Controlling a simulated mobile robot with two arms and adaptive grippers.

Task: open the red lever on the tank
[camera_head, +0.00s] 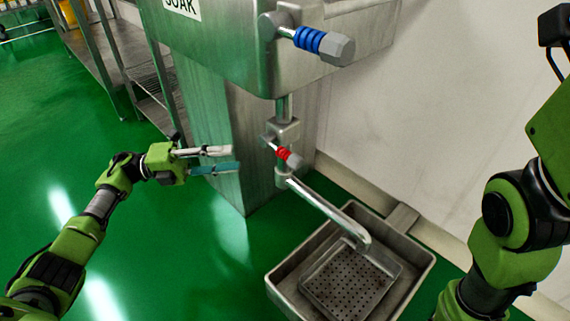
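The red-banded lever (284,153) sits on the pipe below the metal tank (235,50), and its short handle points to the lower right. A larger blue-banded lever (312,41) is higher up on the tank's front. My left gripper (236,160) is left of the red lever, its two fingers apart and pointing right. The fingers do not appear to touch the lever, and nothing shows between them. My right arm is at the right edge, but I cannot make out its gripper's fingers.
A spout pipe (325,207) slopes down from the red lever's valve to a metal basin (283,282) with a perforated tray (387,264). A metal rack (118,62) stands at the upper left. A white wall is on the right.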

